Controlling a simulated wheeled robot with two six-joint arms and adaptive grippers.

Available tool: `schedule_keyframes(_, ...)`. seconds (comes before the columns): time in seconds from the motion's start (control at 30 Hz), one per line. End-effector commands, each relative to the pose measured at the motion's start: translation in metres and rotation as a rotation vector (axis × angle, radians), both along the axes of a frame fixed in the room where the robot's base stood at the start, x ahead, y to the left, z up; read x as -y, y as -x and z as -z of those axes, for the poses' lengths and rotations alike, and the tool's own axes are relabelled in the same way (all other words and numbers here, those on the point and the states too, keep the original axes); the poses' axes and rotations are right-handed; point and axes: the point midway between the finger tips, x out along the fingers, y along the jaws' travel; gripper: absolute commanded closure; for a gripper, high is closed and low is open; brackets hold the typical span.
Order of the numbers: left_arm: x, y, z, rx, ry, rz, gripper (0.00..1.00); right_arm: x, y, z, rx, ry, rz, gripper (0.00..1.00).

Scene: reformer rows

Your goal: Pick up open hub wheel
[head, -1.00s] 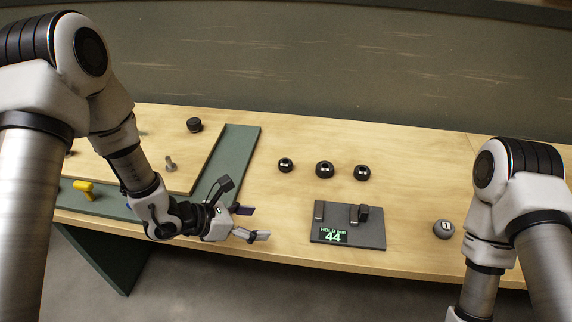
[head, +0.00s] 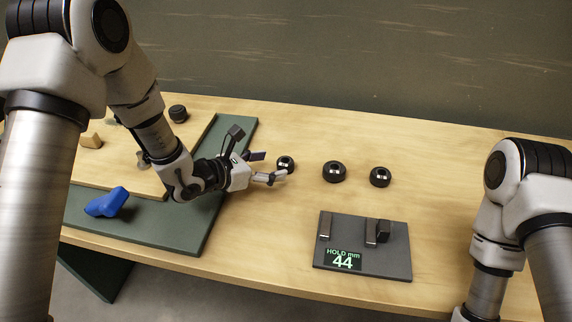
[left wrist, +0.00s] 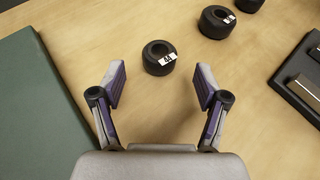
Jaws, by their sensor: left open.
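Three black wheels with open centre holes stand in a row on the wooden table: a left wheel (head: 285,164), a middle wheel (head: 334,171) and a right wheel (head: 380,176). The middle wheel (left wrist: 216,21) is farther off to the right. My left gripper (head: 264,167) is open and empty, close beside the left wheel; its fingers (left wrist: 160,85) are spread wide. My right gripper is out of view; only my right arm shows.
A dark gauge plate (head: 335,271) with upright blocks and a display reading "HOLD mm 44" lies right of centre. A green mat (head: 190,232) with a blue piece (head: 107,203) and a wooden board is at left. A black knob (head: 178,113) stands at the back left.

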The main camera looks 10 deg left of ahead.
Motion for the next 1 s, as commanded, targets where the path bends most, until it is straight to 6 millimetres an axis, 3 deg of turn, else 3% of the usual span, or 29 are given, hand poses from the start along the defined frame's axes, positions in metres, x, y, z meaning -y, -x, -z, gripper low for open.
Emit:
schedule_keyframes(0.2,0.023,-0.026,0.015,0.0,-0.003,0.004,0.26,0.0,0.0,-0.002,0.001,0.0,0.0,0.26)
schedule_keyframes(0.43,0.025,-0.029,0.016,-0.002,0.0,0.001,0.26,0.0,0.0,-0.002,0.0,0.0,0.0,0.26)
schedule_keyframes(0.47,0.025,-0.028,0.016,-0.002,0.0,0.001,0.33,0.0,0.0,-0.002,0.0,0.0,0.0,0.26)
schedule_keyframes(0.6,0.025,-0.028,0.016,-0.002,0.0,0.001,0.82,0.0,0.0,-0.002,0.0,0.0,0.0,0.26)
schedule_keyframes(0.63,0.025,-0.028,0.016,-0.002,0.0,0.001,0.91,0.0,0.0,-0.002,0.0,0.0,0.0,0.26)
schedule_keyframes(1.0,0.024,-0.029,0.014,-0.002,0.0,0.001,0.91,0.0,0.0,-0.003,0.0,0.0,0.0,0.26)
